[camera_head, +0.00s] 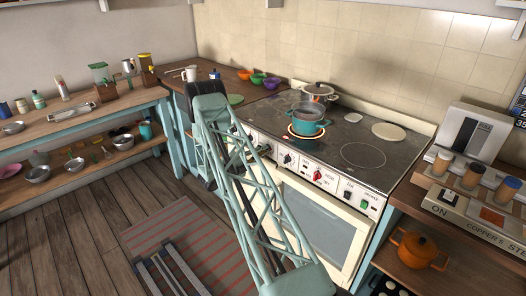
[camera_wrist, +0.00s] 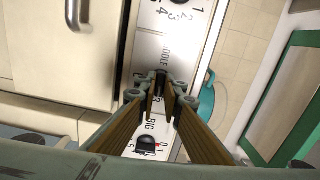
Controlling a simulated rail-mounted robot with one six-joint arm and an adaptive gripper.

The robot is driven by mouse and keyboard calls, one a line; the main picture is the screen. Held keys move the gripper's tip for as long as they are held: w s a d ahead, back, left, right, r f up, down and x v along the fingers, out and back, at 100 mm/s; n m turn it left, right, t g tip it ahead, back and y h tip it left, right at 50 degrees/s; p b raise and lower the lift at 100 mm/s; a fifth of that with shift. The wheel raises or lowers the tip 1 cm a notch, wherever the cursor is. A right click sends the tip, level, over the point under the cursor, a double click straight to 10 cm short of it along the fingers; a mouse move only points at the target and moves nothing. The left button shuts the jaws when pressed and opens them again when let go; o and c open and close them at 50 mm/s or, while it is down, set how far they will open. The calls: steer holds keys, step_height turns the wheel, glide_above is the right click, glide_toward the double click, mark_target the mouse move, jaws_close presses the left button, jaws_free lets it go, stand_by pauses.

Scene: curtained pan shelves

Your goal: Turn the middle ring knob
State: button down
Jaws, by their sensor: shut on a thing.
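In the wrist view, my gripper (camera_wrist: 163,88) reaches the cooker's front panel (camera_wrist: 150,55). Its two fingertips are closed in on the dark middle ring knob, mostly hidden between them beside a partly covered "MIDDLE" label. A black knob (camera_wrist: 150,144) by the word "BIG" shows below, between the fingers. Another knob (camera_wrist: 184,12) shows at the top edge with numbers round it. In the head view, the cooker (camera_head: 385,185) has a row of knobs on its front, and my arm hides part of its left end. I cannot make out the fingertips there.
A teal pot (camera_head: 308,128) stands on the hob over an orange glow, with a lidded pot (camera_head: 317,90) behind. Coloured bowls (camera_head: 258,79) sit on the left counter. Jars (camera_head: 473,176) and an orange pot (camera_head: 418,250) are on the right shelves. The floor before the cooker has a striped rug (camera_head: 180,235).

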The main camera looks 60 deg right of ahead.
steer(key=shift+s+f+n, duration=0.2)
steer(key=shift+n, duration=0.1)
steer(key=c, duration=2.8)
jaws_free()
steer(key=shift+o, duration=0.4)
steer(key=shift+r, duration=0.15)
steer(key=shift+w, duration=0.1)
steer(key=shift+w+a, duration=0.25)
steer(key=shift+a, duration=0.9)
steer(key=shift+w+a, duration=0.2)
steer(key=shift+a, duration=0.75)
steer(key=shift+w+a, duration=0.15)
steer(key=shift+a, duration=0.75)
steer(key=shift+w+a, duration=0.2)
steer(key=shift+a, duration=0.75)
